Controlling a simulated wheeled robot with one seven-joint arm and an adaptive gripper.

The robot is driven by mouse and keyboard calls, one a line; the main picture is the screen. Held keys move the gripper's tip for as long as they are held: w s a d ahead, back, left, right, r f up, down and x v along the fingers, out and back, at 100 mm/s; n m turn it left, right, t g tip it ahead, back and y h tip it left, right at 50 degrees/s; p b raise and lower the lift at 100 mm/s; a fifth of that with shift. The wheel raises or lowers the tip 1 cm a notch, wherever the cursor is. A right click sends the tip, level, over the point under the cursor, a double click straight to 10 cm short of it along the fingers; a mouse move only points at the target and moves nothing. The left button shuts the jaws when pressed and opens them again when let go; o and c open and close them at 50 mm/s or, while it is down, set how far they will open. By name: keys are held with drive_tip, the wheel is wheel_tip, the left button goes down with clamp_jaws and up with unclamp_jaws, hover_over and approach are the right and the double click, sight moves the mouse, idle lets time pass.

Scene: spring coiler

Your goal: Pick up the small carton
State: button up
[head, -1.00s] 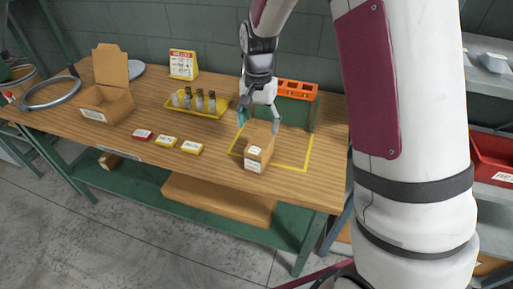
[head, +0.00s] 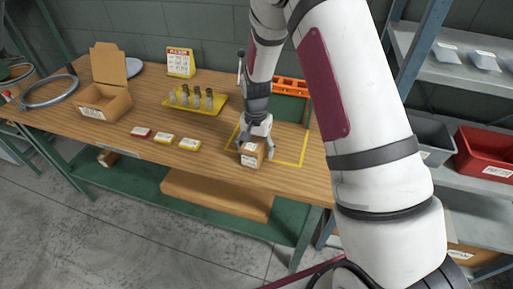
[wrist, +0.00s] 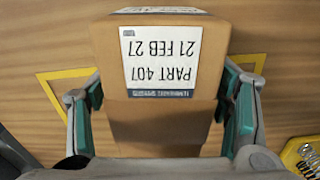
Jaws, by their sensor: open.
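The small carton (head: 252,153) is a brown box with white labels, standing on the workbench inside a yellow taped outline. In the wrist view the carton (wrist: 160,135) fills the middle, its label reading "PART 407 21 FEB 27" upside down. My gripper (head: 254,150) is down over the carton from above. In the wrist view my gripper (wrist: 162,112) is open, with one teal-padded finger on each side of the carton. A narrow gap shows at each side, so the fingers look apart from it. The carton's far faces are hidden in the head view.
Yellow and red labelled blocks (head: 164,138) lie near the front edge. An open cardboard box (head: 118,104) stands further left. An orange rack (head: 291,87) is behind my arm; shelves are at right.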

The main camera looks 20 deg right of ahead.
sight(256, 139)
clamp_jaws()
idle(0.3)
drive_tip(key=shift+w+r, duration=0.1)
drive_tip(key=shift+r, duration=0.7)
wheel_tip(256, 139, up, 2)
drive_tip(key=shift+b, duration=0.4)
drive_tip(key=s+d, duration=0.1)
drive_tip(key=s, duration=0.4)
drive_tip(key=s+d+r, duration=0.1)
drive_tip(key=s+d, duration=0.1)
drive_tip(key=s, duration=0.3)
drive_tip(key=s+d, duration=0.2)
drive_tip(key=s, duration=0.3)
drive_tip(key=shift+s+d+r, duration=0.1)
drive_tip(key=shift+d+r, duration=0.05)
drive_tip(key=shift+r, duration=0.05)
drive_tip(key=w+a+n, duration=0.1)
drive_tip(key=w+n, duration=0.1)
drive_tip(key=w, duration=0.3)
drive_tip(key=w+a+n, duration=0.2)
drive_tip(key=w+n, duration=0.1)
drive_tip(key=w, duration=0.1)
drive_tip(key=w+a+n, duration=0.2)
drive_tip(key=w+n, duration=0.1)
drive_tip(key=w, duration=0.2)
drive_tip(key=shift+w+a+r, duration=0.2)
drive_tip(key=shift+w+a, duration=0.05)
drive_tip(key=shift+w, duration=0.05)
